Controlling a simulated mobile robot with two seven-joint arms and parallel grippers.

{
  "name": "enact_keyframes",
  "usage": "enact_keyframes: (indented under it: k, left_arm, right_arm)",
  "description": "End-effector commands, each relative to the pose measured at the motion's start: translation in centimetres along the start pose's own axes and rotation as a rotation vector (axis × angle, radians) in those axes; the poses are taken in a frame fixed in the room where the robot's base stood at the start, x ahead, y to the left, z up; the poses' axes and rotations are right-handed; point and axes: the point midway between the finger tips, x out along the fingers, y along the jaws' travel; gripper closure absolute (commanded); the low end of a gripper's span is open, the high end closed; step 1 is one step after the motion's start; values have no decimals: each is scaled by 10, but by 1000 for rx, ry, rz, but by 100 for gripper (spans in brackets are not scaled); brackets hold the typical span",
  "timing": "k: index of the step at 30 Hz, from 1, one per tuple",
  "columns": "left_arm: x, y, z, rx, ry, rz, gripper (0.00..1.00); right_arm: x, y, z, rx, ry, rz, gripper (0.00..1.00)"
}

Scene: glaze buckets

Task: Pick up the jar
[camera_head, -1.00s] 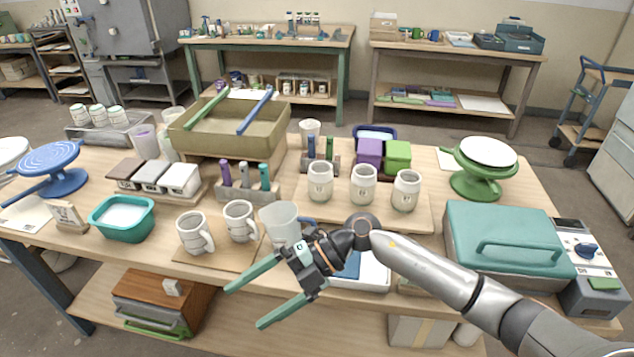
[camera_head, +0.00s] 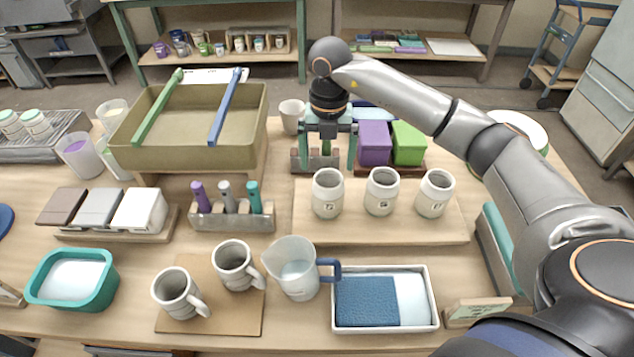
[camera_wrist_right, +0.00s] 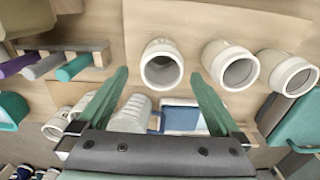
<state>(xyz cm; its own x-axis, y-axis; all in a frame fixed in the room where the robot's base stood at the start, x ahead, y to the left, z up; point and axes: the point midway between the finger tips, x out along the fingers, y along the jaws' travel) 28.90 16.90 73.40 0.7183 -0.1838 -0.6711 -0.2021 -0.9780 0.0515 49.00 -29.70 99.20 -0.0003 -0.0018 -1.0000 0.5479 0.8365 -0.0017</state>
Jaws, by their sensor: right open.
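Three pale grey, open-topped jars stand upright in a row on a wooden board: the left jar (camera_head: 327,195), the middle jar (camera_head: 381,192) and the right jar (camera_head: 434,195). My right gripper (camera_head: 327,165) points down with green fingers spread, just behind the left jar in the head view. Nothing is between its fingers. In the right wrist view the left jar (camera_wrist_right: 161,66) appears between and beyond the open fingertips (camera_wrist_right: 163,75), apart from them. The middle jar (camera_wrist_right: 231,66) and right jar (camera_wrist_right: 289,74) are to its right. My left gripper is not in view.
A tool holder (camera_head: 232,218), mugs (camera_head: 234,265), a clear pitcher (camera_head: 296,270) and a white tray (camera_head: 433,315) with blue cloth stand in front. Purple (camera_head: 373,143) and green (camera_head: 408,143) blocks are close behind the jars. An olive bin (camera_head: 190,158) stands back left.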

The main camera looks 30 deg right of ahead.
Motion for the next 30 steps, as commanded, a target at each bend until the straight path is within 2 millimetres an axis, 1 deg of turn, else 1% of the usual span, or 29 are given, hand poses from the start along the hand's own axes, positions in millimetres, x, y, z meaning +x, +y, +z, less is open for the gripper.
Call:
enact_keyframes:
  k: [9,12,17,22,25,27,30]
  left_arm:
    - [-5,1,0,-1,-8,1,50]
    - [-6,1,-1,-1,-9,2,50]
    - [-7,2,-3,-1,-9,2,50]
    - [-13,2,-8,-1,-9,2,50]
    - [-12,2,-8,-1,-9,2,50]
    - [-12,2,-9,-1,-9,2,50]
    - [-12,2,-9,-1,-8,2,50]
  right_arm:
    - [54,-1,-2,0,5,-2,0]
    - [65,0,-2,-1,5,-1,0]
    - [75,-1,-2,-1,4,-1,0]
    - [100,-3,-6,-1,6,-3,0]
    - [114,-2,-6,-1,5,-1,0]
    - [120,-2,-6,-2,4,-1,0]
    - [123,-2,-5,-2,2,1,0]
